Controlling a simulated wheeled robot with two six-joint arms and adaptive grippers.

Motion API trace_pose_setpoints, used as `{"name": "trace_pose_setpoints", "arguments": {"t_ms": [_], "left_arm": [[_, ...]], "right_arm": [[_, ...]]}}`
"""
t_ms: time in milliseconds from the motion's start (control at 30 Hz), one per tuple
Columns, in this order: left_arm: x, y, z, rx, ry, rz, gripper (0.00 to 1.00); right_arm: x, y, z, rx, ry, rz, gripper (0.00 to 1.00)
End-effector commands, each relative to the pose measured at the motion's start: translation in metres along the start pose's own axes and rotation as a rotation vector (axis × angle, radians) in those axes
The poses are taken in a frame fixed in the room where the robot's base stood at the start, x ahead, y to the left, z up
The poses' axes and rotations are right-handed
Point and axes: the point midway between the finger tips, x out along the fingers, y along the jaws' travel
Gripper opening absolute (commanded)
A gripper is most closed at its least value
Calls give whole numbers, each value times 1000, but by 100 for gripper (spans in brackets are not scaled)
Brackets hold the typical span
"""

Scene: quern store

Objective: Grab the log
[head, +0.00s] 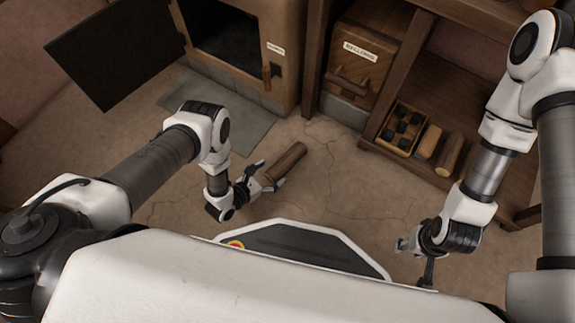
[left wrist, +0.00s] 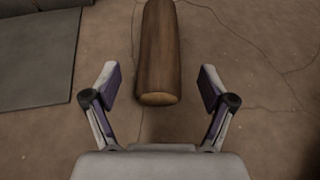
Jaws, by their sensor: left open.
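The log (head: 287,162) is a brown cylinder lying on the floor in the head view, just right of my left gripper. In the left wrist view the log (left wrist: 160,50) lies lengthwise ahead, its pale cut end facing me between the fingertips' line. My left gripper (head: 268,174) is open, with one finger on each side of the log's near end; in the wrist view the fingers (left wrist: 158,78) stand apart from its sides. My right gripper (head: 415,255) hangs at the lower right, far from the log; its jaw state is unclear.
A cabinet (head: 285,70) with an open dark door (head: 118,52) stands at the back, a grey mat (head: 222,125) before it. A shelf at right holds a crate (head: 402,128) and two more log-like pieces (head: 449,153). The cracked floor around the log is clear.

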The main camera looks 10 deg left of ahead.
Motion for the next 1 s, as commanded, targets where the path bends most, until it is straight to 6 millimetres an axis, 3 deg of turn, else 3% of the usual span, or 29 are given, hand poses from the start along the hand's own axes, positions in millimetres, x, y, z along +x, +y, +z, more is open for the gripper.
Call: {"name": "trace_pose_setpoints", "arguments": {"t_ms": [300, 567, 767, 800, 1000], "left_arm": [[51, 0, -1, 1, -2, 0, 83], [57, 1, 3, -1, 2, 1, 83], [57, 1, 3, -1, 2, 1, 12], [57, 1, 3, -1, 2, 1, 8], [57, 1, 3, 0, 1, 1, 7]], "right_arm": [[34, 1, -1, 3, 2, 0, 40], [33, 1, -1, 4, 3, 1, 40], [33, 1, -1, 4, 3, 0, 40], [33, 1, -1, 4, 3, 0, 40], [33, 1, -1, 4, 3, 0, 40]]}}
